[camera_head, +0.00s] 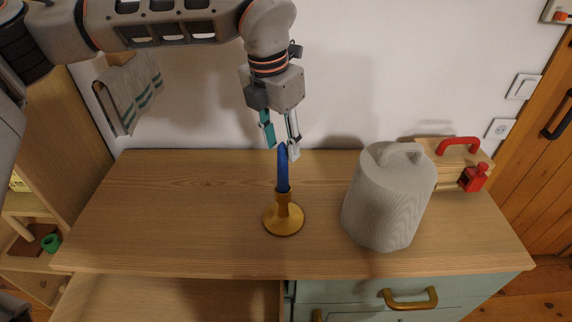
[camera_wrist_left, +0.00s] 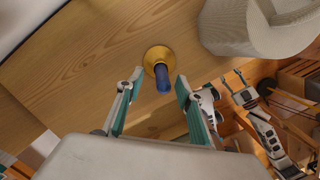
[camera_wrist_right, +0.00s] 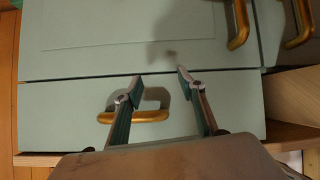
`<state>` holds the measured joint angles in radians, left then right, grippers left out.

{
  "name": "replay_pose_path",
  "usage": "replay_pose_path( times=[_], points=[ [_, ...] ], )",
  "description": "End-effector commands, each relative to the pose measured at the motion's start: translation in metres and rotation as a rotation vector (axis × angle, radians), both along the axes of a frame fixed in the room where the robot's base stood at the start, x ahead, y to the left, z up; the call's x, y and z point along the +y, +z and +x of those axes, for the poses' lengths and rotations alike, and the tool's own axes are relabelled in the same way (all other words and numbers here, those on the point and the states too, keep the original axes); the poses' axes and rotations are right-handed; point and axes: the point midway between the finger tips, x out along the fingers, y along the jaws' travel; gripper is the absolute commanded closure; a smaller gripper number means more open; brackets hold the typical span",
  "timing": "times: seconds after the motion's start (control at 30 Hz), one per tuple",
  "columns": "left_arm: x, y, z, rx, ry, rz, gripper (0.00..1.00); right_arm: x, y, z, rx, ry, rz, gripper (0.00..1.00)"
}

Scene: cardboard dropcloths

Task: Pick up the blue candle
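The blue candle (camera_head: 283,172) stands upright in a gold candle holder (camera_head: 284,218) on the wooden top of the cabinet. My left gripper (camera_head: 281,148) points down from above, its open fingers close around the candle's tip in the head view. In the left wrist view the candle (camera_wrist_left: 162,78) and the round holder base (camera_wrist_left: 158,56) show between and beyond the open fingers (camera_wrist_left: 154,86). I cannot tell whether a finger touches the candle. My right gripper (camera_wrist_right: 158,82) is open and empty, in front of a pale green drawer front with a gold handle (camera_wrist_right: 133,117).
A grey ribbed, lidded container (camera_head: 388,197) stands right of the candle. A wooden box with a red handle (camera_head: 457,146) and a red item (camera_head: 473,179) sit behind it. The wooden top (camera_head: 170,205) is clear left of the candle. A striped towel (camera_head: 128,94) hangs at the left.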

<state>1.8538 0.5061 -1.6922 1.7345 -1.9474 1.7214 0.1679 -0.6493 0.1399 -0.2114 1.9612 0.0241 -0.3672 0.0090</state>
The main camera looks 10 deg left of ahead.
Motion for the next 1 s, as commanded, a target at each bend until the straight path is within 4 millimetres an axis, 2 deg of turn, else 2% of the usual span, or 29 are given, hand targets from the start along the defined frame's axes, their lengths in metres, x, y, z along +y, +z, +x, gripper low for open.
replay_pose_path(
  times=[0.17, 0.53, 0.67, 0.87, 1.0],
  points=[
    [-0.002, -0.019, 0.001, 0.003, -0.002, 0.000, 0.63, 0.001, -0.001, -0.004, 0.009, 0.001, -0.001, 0.60],
    [-0.008, -0.065, 0.001, 0.003, -0.001, 0.001, 0.63, -0.003, 0.012, -0.002, 0.007, -0.004, -0.006, 0.60],
    [-0.008, -0.072, 0.002, 0.001, -0.001, 0.001, 0.63, -0.008, 0.008, -0.002, 0.015, -0.013, -0.011, 0.60],
    [-0.008, -0.073, 0.002, 0.001, -0.001, 0.001, 0.63, -0.011, 0.006, -0.003, 0.018, -0.016, -0.014, 0.60],
    [-0.008, -0.073, 0.003, 0.001, -0.001, 0.001, 0.97, -0.010, 0.006, -0.003, 0.018, -0.015, -0.013, 0.60]
  ],
)
